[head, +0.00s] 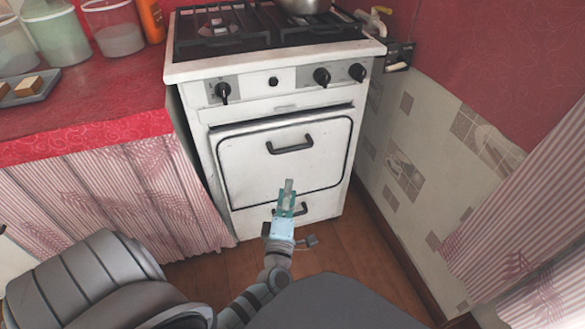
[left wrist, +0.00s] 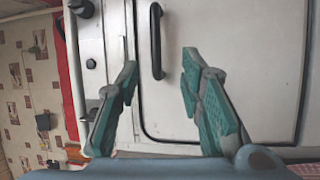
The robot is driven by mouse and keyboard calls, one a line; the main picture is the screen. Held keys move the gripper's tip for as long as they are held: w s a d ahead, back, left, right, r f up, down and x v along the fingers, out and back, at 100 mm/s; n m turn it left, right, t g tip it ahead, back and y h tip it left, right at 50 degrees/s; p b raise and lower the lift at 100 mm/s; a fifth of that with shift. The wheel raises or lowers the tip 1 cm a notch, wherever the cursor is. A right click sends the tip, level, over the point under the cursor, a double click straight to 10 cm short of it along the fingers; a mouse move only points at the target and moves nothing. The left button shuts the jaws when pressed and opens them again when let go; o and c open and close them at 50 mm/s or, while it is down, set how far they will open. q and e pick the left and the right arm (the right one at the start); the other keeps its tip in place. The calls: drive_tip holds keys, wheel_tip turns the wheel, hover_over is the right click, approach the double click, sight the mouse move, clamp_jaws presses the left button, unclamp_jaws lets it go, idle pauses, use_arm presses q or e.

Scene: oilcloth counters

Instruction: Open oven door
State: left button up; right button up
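The white oven door (head: 240,170) is closed in the front of the stove, with a black rim line. Its black bar handle (head: 290,145) is near the top of the door. My left gripper (head: 288,188) is in front of the lower part of the door, below the handle in the head view. In the left wrist view my left gripper (left wrist: 159,62) has its two teal fingers spread, with nothing held. The handle (left wrist: 156,42) appears ahead, in line with the gap between the fingertips. My right gripper is not in view.
Control knobs (head: 322,76) sit above the door, and a lower drawer handle (head: 298,210) is partly behind my gripper. A pot (head: 303,5) stands on the hob. A curtained counter (head: 80,125) is at left; a tiled wall (head: 420,165) is close at right.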

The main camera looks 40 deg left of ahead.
use_arm(q)
approach(292, 149)
drive_tip(key=x, duration=0.2)
drive_tip(key=shift+n, duration=0.3)
drive_tip(key=b+x, duration=0.1)
drive_tip(key=x, duration=0.1)
drive_tip(key=b+x, duration=0.1)
drive_tip(key=x, duration=0.2)
drive_tip(key=b+x, duration=0.1)
drive_tip(key=x, duration=0.1)
drive_tip(key=shift+w+a+f, duration=0.3)
drive_tip(key=shift+w, duration=0.05)
drive_tip(key=shift+w+a+r, duration=0.15)
drive_tip(key=shift+w+a, duration=0.1)
drive_tip(key=shift+w, duration=0.1)
clamp_jaws()
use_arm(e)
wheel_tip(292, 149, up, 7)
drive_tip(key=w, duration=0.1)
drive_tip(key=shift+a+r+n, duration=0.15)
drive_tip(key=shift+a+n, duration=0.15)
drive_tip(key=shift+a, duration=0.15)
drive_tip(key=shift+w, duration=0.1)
